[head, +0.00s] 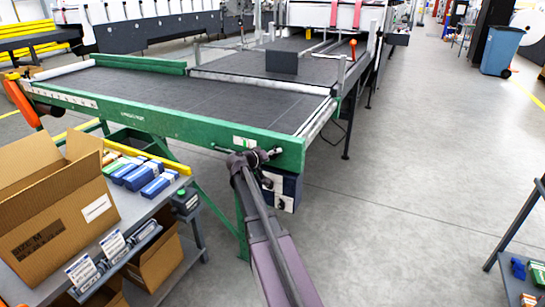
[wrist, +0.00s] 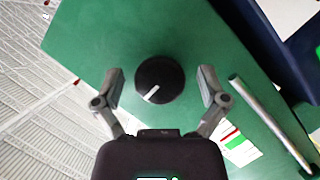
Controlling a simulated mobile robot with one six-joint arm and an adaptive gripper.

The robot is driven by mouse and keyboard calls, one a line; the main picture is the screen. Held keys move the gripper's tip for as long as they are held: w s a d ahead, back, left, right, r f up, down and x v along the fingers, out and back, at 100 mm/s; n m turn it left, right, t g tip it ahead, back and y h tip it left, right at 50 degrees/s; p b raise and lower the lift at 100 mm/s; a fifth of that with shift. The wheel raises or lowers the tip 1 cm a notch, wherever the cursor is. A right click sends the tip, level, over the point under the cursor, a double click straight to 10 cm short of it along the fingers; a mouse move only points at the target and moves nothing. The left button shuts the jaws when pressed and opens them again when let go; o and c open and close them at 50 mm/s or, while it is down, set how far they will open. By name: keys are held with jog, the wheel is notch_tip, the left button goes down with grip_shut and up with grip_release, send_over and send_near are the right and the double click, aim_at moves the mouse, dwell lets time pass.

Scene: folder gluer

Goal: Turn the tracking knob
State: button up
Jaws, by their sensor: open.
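The tracking knob (wrist: 160,80) is a round black knob with a white pointer line, set on a green panel (wrist: 100,45). In the wrist view its pointer line points down and to the left. My gripper (wrist: 160,85) is open, with one finger on each side of the knob and a visible gap between each finger and the knob. I cannot tell how far the fingertips are from the panel. In the head view my gripper (head: 262,156) is at the near right corner of the green conveyor frame (head: 180,128), and the knob is hidden there.
A side table (head: 150,210) with an open cardboard box (head: 50,215) and small cartons stands at the left. A metal rod (wrist: 270,125) lies right of the knob.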

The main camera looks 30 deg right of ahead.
jog(key=c, duration=1.1)
jog(key=shift+f+n+h+b, duration=0.15)
jog(key=shift+n+h+b, duration=0.35)
jog(key=shift+n+b, duration=0.4)
jog(key=shift+n+g+h+b, duration=0.4)
jog(key=shift+n+g, duration=0.1)
jog(key=shift+n, duration=0.3)
jog(key=shift+r+n+h, duration=0.2)
jog(key=shift+n+h, duration=0.1)
jog(key=shift+n, duration=0.1)
